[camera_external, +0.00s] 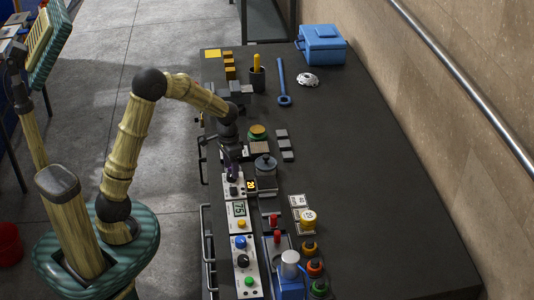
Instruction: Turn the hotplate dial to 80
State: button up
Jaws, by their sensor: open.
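A white control box with a small dark dial (233,190) stands near the table's left edge. Beside it, a small display (251,184) with orange digits sits in front of a grey lidded pot (265,168); the digits are too small to read for sure. My gripper (232,176) points down, just above or at the dial. It is open. I cannot tell whether its fingers touch the dial or stand around it, and part of the box is hidden behind it.
Another white box has a display reading about 75 (239,209). A panel with blue, black and green knobs (242,261) and a blue press (289,275) stand nearer. A gold-topped round item (257,132) is behind my gripper. The table's right half (380,210) is clear.

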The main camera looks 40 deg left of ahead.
notch_tip(320, 180, up, 15)
jog(key=shift+w+a+r+p, duration=0.15)
jog(key=shift+a+r+p, duration=0.05)
jog(key=shift+a+p, duration=0.2)
dwell(0.4)
jog(key=s+a+f+n+t+p, duration=0.2)
jog(key=s+a+f+n+p, duration=0.3)
jog(key=s+a, duration=0.5)
jog(key=s+f+p, duration=0.1)
jog(key=s+f, duration=0.1)
jog(key=s, duration=0.1)
jog(key=shift+s+a+f+t+y, duration=0.3)
jog(key=shift+f+t, duration=0.1)
dwell(1.2)
